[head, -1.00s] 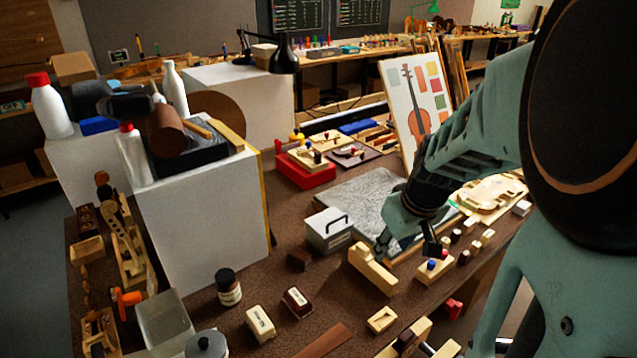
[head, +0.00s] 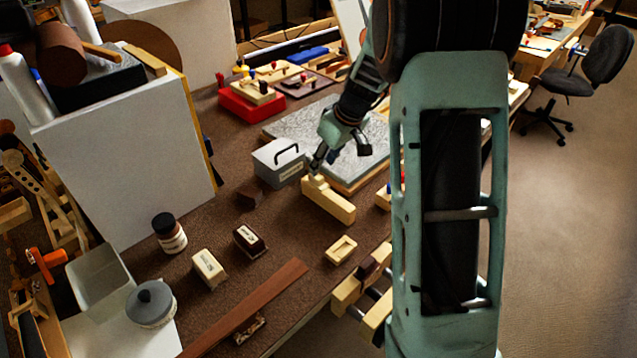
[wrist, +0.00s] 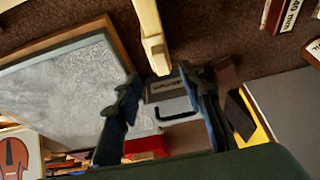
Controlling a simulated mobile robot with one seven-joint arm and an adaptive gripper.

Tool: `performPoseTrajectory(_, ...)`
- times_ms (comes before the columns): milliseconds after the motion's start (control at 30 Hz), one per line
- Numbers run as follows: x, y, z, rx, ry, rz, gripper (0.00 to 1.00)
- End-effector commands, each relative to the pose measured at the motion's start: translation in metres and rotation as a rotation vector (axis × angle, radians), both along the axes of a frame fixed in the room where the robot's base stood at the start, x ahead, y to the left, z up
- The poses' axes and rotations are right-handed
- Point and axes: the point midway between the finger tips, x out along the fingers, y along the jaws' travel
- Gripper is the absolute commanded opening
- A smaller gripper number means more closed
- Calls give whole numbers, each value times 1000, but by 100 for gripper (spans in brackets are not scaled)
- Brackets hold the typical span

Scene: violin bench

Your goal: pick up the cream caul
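The cream caul appears to be the small cream block (head: 209,267) with dark lettering, lying on the brown bench mat in the head view. A dark brown block (head: 249,240) with a pale label lies to its right. My gripper (head: 340,157) is open and empty, well behind and to the right of the cream block. It hovers near the far end of a long pale wooden piece (head: 328,199). In the wrist view my open fingers (wrist: 163,92) point toward the grey box (wrist: 172,108), and the pale piece (wrist: 150,30) shows beyond them. I cannot make out the cream block there.
A grey handled box (head: 279,163) and a grey slab (head: 300,124) are close to my gripper. A dark-lidded jar (head: 169,234) stands left of the cream block. A long brown strip (head: 247,310) lies in front. A tall white box (head: 125,165) blocks the left.

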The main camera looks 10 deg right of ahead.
Motion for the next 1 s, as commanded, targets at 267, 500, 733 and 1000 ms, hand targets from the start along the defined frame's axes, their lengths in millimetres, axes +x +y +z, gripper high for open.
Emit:
performPoseTrajectory(267,6,7,-26,-1,3,-1,36)
performPoseTrajectory(500,16,13,-54,-1,1,-1,36)
performPoseTrajectory(733,17,14,-56,-2,-1,-3,36)
performPoseTrajectory(1000,17,14,-56,-1,-1,-2,12)
